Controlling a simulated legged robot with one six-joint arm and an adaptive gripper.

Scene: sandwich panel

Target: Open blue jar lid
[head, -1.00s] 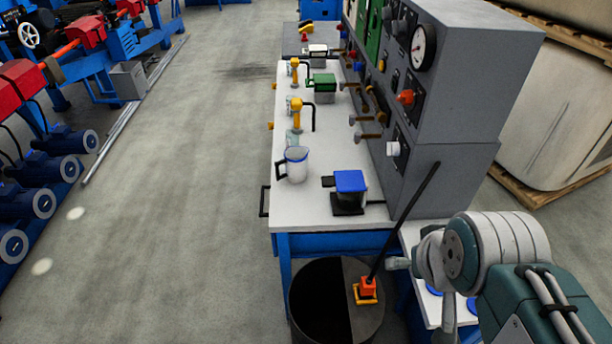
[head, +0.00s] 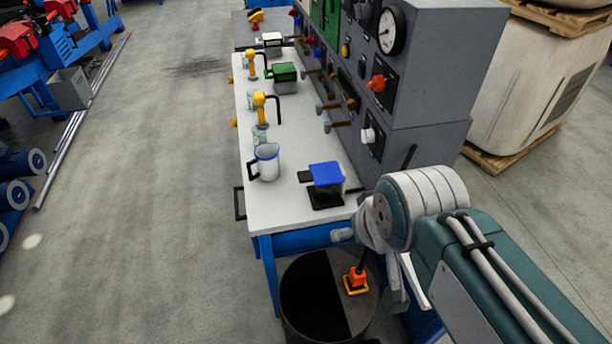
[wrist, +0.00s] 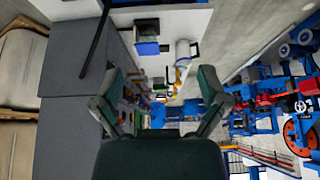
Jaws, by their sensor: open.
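The jar with the blue lid (head: 327,174) stands upright on the white worktop, and the lid looks shut on it. A dark handle or tab sticks out at its left. It also shows near the top of the wrist view as a blue jar (wrist: 147,47). My gripper (wrist: 160,98) has its two fingers spread wide with nothing between them. The jar lies above the fingers in the wrist view, apart from them. In the head view my arm reaches in from the lower right, and its end is at the right of the jar, off the worktop; the fingertips are not clear there.
A white pitcher (head: 266,163) stands left of the jar on the white worktop (head: 222,222). A green-lidded jar (head: 285,76) and yellow taps (head: 259,98) are farther back. A grey panel (head: 420,125) with knobs rises at the right. A dark round bin (head: 318,310) stands in front.

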